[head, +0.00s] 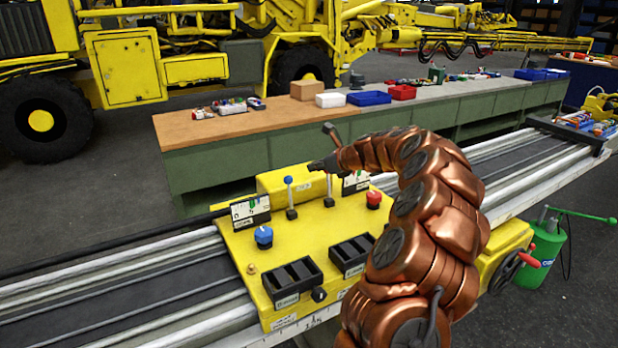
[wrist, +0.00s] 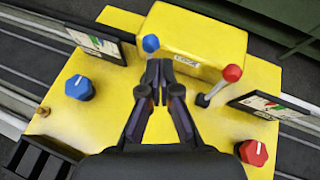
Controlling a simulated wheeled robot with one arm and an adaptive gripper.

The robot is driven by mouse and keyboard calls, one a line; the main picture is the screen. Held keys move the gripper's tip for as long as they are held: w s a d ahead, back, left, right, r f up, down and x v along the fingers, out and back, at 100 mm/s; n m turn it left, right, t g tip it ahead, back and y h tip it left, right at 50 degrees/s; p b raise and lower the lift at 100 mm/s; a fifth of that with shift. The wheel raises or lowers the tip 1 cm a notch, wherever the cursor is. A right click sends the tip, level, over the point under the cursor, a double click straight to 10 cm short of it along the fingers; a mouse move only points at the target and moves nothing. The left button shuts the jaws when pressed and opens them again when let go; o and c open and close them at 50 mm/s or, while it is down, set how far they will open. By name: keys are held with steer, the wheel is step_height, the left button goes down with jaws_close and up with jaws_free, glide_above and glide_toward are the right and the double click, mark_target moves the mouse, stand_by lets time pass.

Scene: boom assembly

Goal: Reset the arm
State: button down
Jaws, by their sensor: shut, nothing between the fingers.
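My copper-coloured arm reaches in from the lower right in the head view and bends over the yellow control panel (head: 322,224). My gripper (head: 313,166) is shut and empty above the panel. In the wrist view the shut fingertips (wrist: 160,68) point at the panel's far part, just below and right of the blue lever knob (wrist: 150,44). I cannot tell whether they touch that lever. The red lever knob (wrist: 232,73) stands to the right of the fingers. In the head view the blue-knobbed lever (head: 290,195) stands upright left of my gripper.
The panel carries a blue dial (head: 264,236), a red dial (head: 373,199), two small displays and black slotted boxes (head: 292,280). It sits on long rails (head: 110,290). A green workbench (head: 240,155) with bins stands behind. A green can (head: 541,258) is at right.

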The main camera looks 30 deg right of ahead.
steer(key=shift+s+d+r, duration=0.55)
steer(key=shift+s+r, duration=0.5)
steer(key=shift+r, duration=0.85)
steer(key=s+a+n+g+y, duration=0.25)
steer(key=a+n, duration=0.55)
steer(key=a, duration=0.9)
steer(key=s+a+f+n+g, duration=0.1)
steer(key=s+a+n+g, duration=0.1)
steer(key=s+a+n, duration=0.45)
steer(key=s+a+f+n+g, duration=0.15)
steer(key=s+a, duration=0.25)
steer(key=a, duration=0.5)
steer(key=s+a+f+n+g+h, duration=0.1)
steer(key=s+a+f+n+g, duration=0.15)
steer(key=s, duration=0.35)
steer(key=s+a+f+n+g, duration=0.1)
steer(key=s+a+n, duration=0.1)
steer(key=s+n, duration=0.25)
steer(key=s+a+f+n+g+h, duration=0.1)
steer(key=s+a+n, duration=0.1)
steer(key=s, duration=0.5)
steer(key=s+d+f+n+g+h, duration=0.1)
steer(key=s+d+f+n, duration=0.1)
steer(key=s, duration=0.6)
steer(key=s+d+f+n+g+h, duration=0.2)
steer(key=s+n, duration=0.3)
steer(key=s, duration=0.3)
steer(key=shift+d+f+b, duration=0.15)
steer(key=shift+f+b, duration=0.2)
steer(key=shift+f, duration=0.3)
